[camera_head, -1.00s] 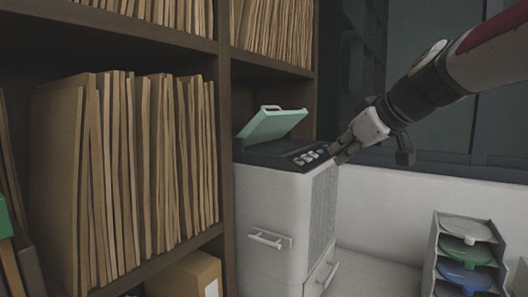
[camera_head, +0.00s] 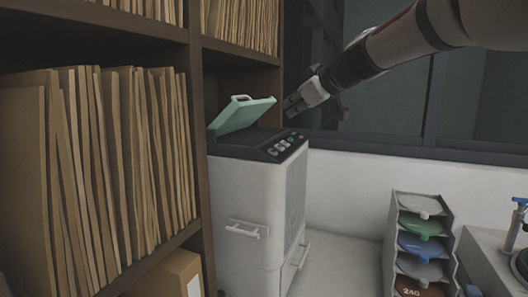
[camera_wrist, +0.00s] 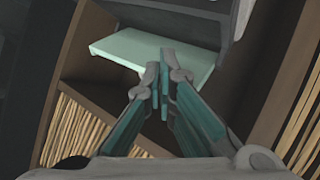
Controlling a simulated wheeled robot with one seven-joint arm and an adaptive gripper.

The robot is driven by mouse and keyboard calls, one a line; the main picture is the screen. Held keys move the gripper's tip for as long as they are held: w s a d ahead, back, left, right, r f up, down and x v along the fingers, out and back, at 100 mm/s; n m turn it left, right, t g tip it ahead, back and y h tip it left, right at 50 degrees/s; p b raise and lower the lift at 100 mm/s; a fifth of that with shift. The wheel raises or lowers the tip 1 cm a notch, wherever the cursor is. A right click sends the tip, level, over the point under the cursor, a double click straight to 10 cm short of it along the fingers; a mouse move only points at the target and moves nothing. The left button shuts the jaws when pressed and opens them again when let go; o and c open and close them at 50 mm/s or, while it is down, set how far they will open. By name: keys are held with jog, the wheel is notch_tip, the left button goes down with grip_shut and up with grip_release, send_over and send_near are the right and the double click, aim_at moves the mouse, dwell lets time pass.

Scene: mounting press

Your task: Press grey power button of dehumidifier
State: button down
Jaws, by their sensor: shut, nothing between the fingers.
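The dehumidifier (camera_head: 245,190) is a tall white box with a dark top, beside the shelf. A small row of buttons (camera_head: 283,145) lies on the right part of its top, mostly grey or white. I cannot tell which one is the grey power button. The mint-green lid (camera_head: 243,116) stands tilted open behind the panel; it also shows in the wrist view (camera_wrist: 150,52). My gripper (camera_head: 288,107) is shut and empty, above and behind the panel, apart from the buttons. In the wrist view its fingertips (camera_wrist: 160,68) overlap the lid's lower edge, and no buttons can be made out.
A wooden shelf (camera_head: 200,190) full of brown folders stands close on the left of the dehumidifier. A stacked tray rack (camera_head: 392,245) with coloured dishes is at the lower right. The air above the panel is clear.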

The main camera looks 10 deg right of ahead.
jog(key=b, duration=0.1)
send_over(273, 152)
jog(key=s+d, duration=0.1)
jog(key=d, duration=0.1)
notch_tip(273, 152, down, 6)
jog(key=shift+r, duration=0.15)
jog(key=shift+w+a+f+b, duration=0.15)
jog(key=shift+f+b, duration=0.3)
jog(key=shift+b, duration=0.2)
jog(key=shift+w+a+f+b, duration=0.15)
jog(key=shift+f+b, duration=0.25)
jog(key=shift+b, duration=0.2)
jog(key=shift+a+f, duration=0.1)
jog(key=shift+f, duration=0.1)
jog(key=shift+s, duration=0.1)
jog(key=shift+w+a+f+b, duration=0.15)
jog(key=shift+f+b, duration=0.25)
jog(key=shift+b, duration=0.35)
jog(key=shift+w+a+f+b, duration=0.15)
jog(key=shift+f+b, duration=0.2)
jog(key=shift+b, duration=0.4)
dwell(0.6)
jog(key=shift+s+d+r, duration=0.1)
jog(key=shift+r, duration=0.1)
jog(key=shift+s+d+r, duration=0.2)
jog(key=shift+r, duration=0.4)
dwell(0.3)
